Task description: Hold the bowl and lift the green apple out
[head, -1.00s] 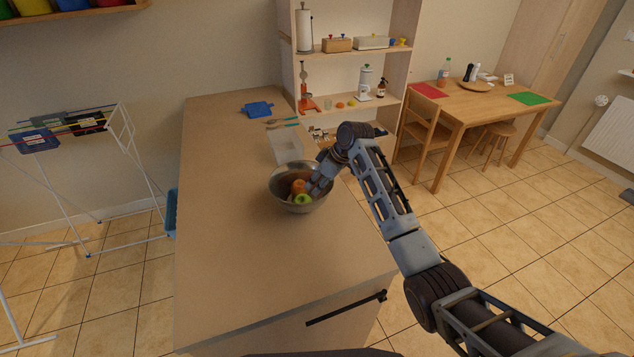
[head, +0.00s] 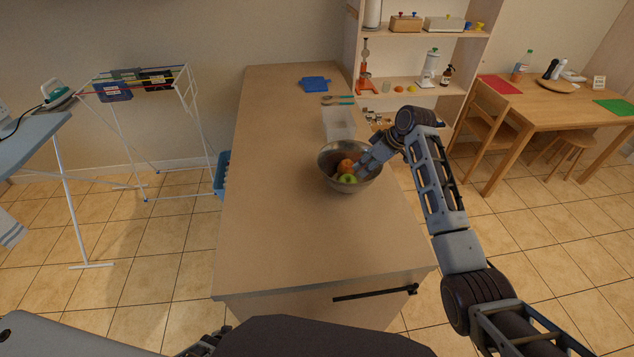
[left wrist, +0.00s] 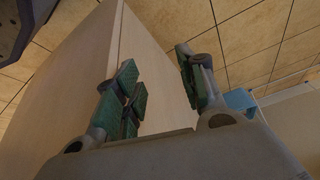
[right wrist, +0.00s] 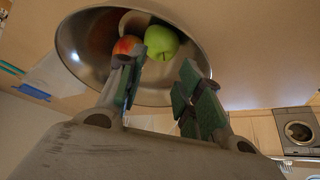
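A metal bowl (head: 328,167) stands on the wooden counter. The green apple (head: 348,181) lies inside it, near the front, beside other fruit. The right wrist view shows the bowl (right wrist: 84,70) and the green apple (right wrist: 161,42) too. My right gripper (right wrist: 160,66) is open at the bowl's right side. One finger overlaps the bowl's inside and the other is near its rim; I cannot tell whether they touch it. My left gripper (left wrist: 162,76) is open and empty, low beside the counter. In the head view only part of my left arm shows, at the bottom left.
A clear tray (head: 339,124) stands behind the bowl, with a blue item (head: 315,84) farther back. The counter (head: 290,220) is clear left and in front. A drying rack (head: 190,100) stands left.

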